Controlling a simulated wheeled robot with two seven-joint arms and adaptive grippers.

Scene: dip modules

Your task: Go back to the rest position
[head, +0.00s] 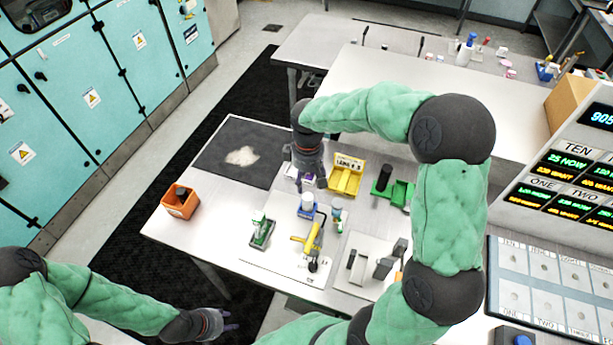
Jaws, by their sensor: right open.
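My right gripper (304,184) is over the work table (215,230), with the green-sleeved arm arching in from the right. It points down beside the left edge of a yellow bin (346,176); its fingers are small and partly hidden by its dark wrist. It is open, and I see nothing held in it. My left gripper (228,327) is low at the bottom of the view, off the table's front edge above the dark floor mat. Its fingers are too small to tell whether they are open or shut.
An orange bin (181,201) stands at the table's left. A dark mat (240,152) with a pale patch lies behind it. A green device (262,233), a yellow-handled tool (313,241) and a blue-and-white container (307,206) stand mid-table. A display panel (575,170) stands right.

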